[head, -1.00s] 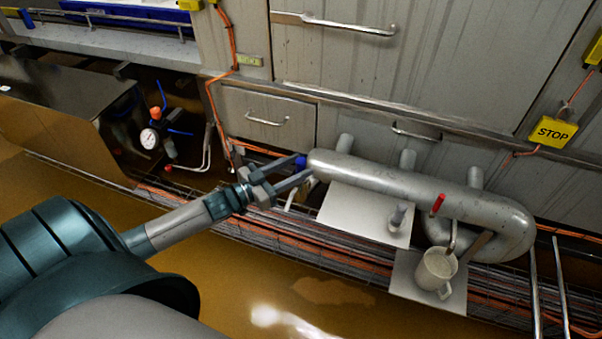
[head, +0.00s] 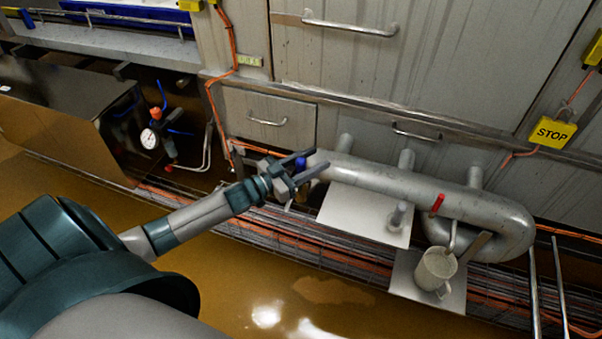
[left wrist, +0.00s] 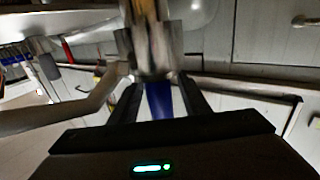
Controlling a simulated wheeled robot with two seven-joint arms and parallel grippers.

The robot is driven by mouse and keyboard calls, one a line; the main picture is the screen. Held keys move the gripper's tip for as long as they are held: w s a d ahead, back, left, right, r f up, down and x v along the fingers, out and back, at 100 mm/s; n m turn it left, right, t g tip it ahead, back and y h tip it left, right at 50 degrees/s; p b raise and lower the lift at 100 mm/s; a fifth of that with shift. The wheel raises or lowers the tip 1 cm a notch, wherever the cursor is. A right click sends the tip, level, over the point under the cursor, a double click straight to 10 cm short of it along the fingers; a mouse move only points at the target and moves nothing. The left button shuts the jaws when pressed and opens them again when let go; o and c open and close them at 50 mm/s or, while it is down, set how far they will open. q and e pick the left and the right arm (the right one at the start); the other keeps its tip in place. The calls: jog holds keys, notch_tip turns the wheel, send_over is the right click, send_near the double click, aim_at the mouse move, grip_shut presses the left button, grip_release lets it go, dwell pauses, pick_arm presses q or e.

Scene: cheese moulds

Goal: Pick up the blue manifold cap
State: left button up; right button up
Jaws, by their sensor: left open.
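The blue manifold cap (head: 300,164) is at the left end of the thick grey manifold pipe (head: 420,188) in the head view, partly hidden by my gripper. My left gripper (head: 313,162) is open, with its fingers reaching to that pipe end and the cap showing between them. In the left wrist view the blue cap (left wrist: 159,101) sits between the two dark open fingers (left wrist: 158,98), below the blurred pipe end. I cannot tell whether either finger touches the cap. My right gripper is in neither view.
A white plate (head: 365,213) lies under the pipe. A red-handled tap (head: 438,204) hangs above a grey mug (head: 436,268) on a small platform. A pressure gauge (head: 149,138) stands to the left. Cabinet fronts close off the back; brown floor is open in front.

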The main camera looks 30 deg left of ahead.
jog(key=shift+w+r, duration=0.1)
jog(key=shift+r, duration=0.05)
pick_arm(q)
grip_shut()
jog(key=shift+r, duration=0.15)
